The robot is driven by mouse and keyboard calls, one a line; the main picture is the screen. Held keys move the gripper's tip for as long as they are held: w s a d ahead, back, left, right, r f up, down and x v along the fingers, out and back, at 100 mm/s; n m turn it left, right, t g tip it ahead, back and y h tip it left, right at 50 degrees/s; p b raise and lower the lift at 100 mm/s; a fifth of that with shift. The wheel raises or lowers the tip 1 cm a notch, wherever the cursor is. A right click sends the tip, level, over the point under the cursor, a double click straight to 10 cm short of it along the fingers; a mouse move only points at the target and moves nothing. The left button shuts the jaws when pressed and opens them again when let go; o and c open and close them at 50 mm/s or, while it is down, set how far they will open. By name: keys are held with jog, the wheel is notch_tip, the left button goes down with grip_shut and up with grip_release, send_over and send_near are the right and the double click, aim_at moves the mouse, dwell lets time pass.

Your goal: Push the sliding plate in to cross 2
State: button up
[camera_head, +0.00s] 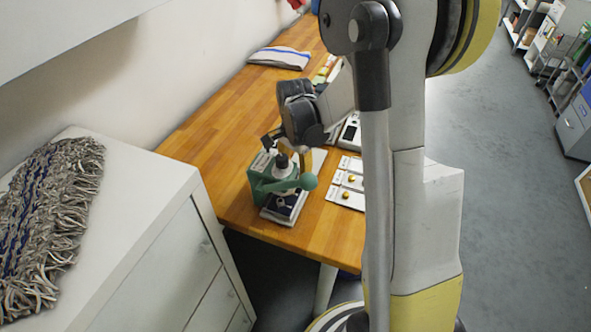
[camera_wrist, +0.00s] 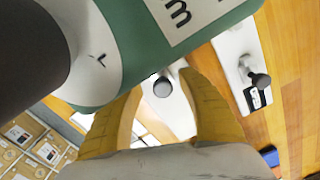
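In the wrist view, the green body (camera_wrist: 140,45) fills the top. My two yellow fingers (camera_wrist: 160,85) are apart, with a grey knob (camera_wrist: 163,88) on a white part showing between them; contact cannot be told. Cross 2 is not legible.
White plates with yellow knobs (camera_head: 348,180) lie right of the device on the wooden table (camera_head: 232,130). A folded striped cloth (camera_head: 279,57) lies farther back. A white cabinet (camera_head: 150,220) with a shaggy mop head (camera_head: 50,220) stands at left.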

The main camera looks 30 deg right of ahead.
jog(key=shift+d, duration=0.1)
jog(key=shift+r, duration=0.2)
notch_tip(320, 180, up, 12)
jog(key=shift+f, duration=0.2)
dwell(0.5)
